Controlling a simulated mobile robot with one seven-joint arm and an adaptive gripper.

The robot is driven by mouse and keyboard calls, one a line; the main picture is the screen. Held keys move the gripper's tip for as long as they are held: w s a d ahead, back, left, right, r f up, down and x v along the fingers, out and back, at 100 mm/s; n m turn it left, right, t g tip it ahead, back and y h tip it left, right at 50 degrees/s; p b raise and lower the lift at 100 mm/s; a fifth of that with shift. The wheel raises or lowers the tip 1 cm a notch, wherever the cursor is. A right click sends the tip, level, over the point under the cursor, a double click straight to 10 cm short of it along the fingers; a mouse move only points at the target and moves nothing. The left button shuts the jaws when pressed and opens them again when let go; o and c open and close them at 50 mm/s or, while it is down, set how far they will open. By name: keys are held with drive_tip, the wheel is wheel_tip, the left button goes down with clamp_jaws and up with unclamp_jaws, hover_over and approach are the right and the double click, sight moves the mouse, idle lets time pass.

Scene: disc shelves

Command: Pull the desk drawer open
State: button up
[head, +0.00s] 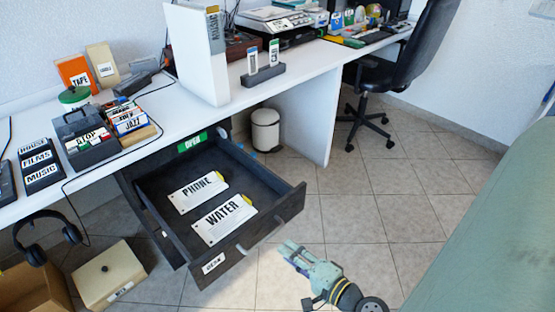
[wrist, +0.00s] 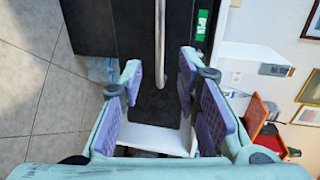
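The dark desk drawer (head: 290,196) stands pulled out from under the white desk in the head view. It holds a card marked PHONE (head: 198,190) and one marked WATER (head: 224,219). Its front carries a DESK label (head: 213,263) and a pale bar handle (head: 241,250). My gripper (head: 287,247) is in front of the drawer front, a little apart from it. In the wrist view my gripper (wrist: 160,82) is open and empty. The silver handle (wrist: 160,40) shows between the fingertips in the picture, apart from the pads; its exact depth is hard to tell.
The white desk (head: 200,107) above bears boxes, label racks and a scale. A bin (head: 266,130) and an office chair (head: 400,60) stand behind. A lidded box (head: 108,272) is on the floor at lower left. Tiled floor (head: 350,215) right of the drawer is clear.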

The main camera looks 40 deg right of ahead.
drive_tip(key=v, duration=0.2)
drive_tip(key=shift+s+r, duration=0.1)
drive_tip(key=shift+s, duration=0.15)
idle(0.5)
